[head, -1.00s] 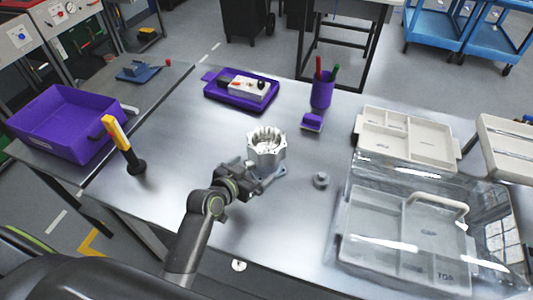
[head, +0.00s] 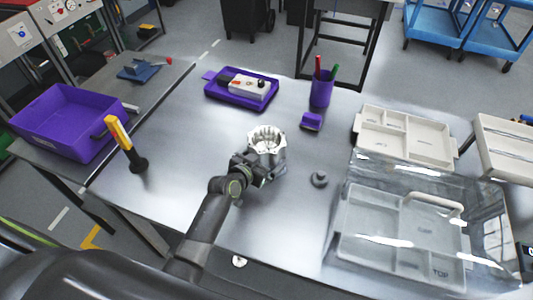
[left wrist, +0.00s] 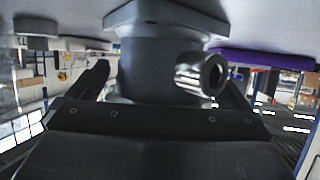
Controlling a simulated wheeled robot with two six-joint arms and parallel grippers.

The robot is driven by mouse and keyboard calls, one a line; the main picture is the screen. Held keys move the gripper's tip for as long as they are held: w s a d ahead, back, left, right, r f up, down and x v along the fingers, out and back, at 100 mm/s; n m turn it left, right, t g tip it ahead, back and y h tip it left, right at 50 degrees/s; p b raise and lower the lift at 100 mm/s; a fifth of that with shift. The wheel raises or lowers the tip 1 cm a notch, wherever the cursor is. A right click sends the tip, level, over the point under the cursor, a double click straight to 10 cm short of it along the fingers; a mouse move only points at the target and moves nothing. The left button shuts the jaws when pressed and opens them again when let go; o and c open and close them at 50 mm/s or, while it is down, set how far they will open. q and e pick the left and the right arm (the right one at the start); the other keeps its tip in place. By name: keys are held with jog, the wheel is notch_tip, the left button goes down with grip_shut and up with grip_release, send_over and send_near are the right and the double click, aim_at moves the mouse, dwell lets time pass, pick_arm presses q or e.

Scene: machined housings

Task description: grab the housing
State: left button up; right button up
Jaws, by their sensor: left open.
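The housing (head: 267,141) is a pale grey, ring-shaped machined part with a toothed rim and an open top, upright on the metal table. My left gripper (head: 262,172) is at its near side, low over the table. In the left wrist view, the housing (left wrist: 160,60) appears upside down as a grey cylinder with a flange and a round side port. It stands between my two open fingers, one on either side. I cannot tell whether either finger touches it. My gripper hides the housing's lower near part in the head view.
A small grey knob-like part (head: 319,179) sits right of the housing. A clear lid with a white handle covers a divided tray (head: 350,225) at right. A purple pen cup (head: 321,92), a purple tray (head: 215,98) and a yellow-handled tool (head: 119,134) stand farther off.

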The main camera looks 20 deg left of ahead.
pick_arm(q)
jog(key=c, duration=1.4)
jog(key=shift+w+r, duration=0.1)
jog(key=shift+r, duration=0.1)
jog(key=shift+c, duration=0.7)
jog(key=shift+r, duration=0.1)
